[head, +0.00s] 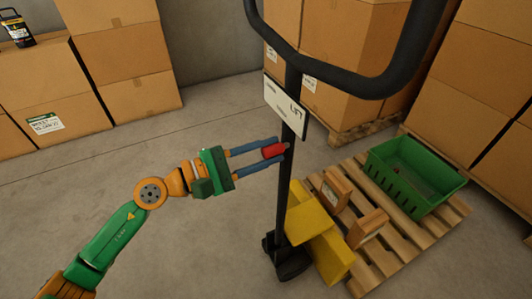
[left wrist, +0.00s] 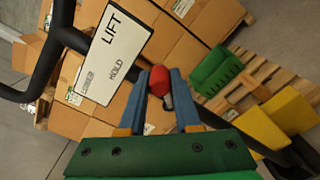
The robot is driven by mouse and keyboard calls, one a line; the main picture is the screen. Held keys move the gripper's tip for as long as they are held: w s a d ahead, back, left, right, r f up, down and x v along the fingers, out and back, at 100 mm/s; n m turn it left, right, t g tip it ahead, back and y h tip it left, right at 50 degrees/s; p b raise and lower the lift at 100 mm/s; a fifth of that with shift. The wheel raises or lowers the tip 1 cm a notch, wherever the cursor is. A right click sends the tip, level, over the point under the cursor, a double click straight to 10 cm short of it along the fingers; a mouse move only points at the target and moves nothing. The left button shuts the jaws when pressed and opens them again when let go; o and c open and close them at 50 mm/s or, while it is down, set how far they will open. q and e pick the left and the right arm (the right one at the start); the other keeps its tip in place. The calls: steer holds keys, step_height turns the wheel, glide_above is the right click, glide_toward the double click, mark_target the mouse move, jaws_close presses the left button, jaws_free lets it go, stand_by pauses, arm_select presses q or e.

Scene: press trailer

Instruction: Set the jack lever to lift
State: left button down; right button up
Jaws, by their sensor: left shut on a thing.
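The jack lever has a red knob (head: 273,150) and sits on the black handle post (head: 288,180), just below a white sign (head: 286,105). The sign reads LIFT at one end; HOLD and a smaller word show in the left wrist view (left wrist: 115,55). My left gripper (head: 280,152) reaches the post from the left, its blue fingers on either side of the knob and shut on it. The red knob also shows between the fingers in the left wrist view (left wrist: 160,81). I cannot tell which setting the lever is at. My right gripper is not in view.
The black handle loop (head: 375,85) arches above the sign. A yellow jack body (head: 318,235) stands at the post's foot, beside a wooden pallet (head: 440,222) with a green crate (head: 410,185) and small boxes. Stacked cartons (head: 115,50) line the back. Floor at left is clear.

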arm_select(q)
steer(key=shift+f, duration=0.1)
steer(key=c, duration=0.6)
jaws_free()
steer(key=shift+s+a, duration=0.1)
steer(key=shift+a, duration=0.1)
steer(key=b+v, duration=0.3)
steer(key=v, duration=0.3)
steer(key=shift+s+a, duration=0.2)
steer(key=shift+a, duration=0.05)
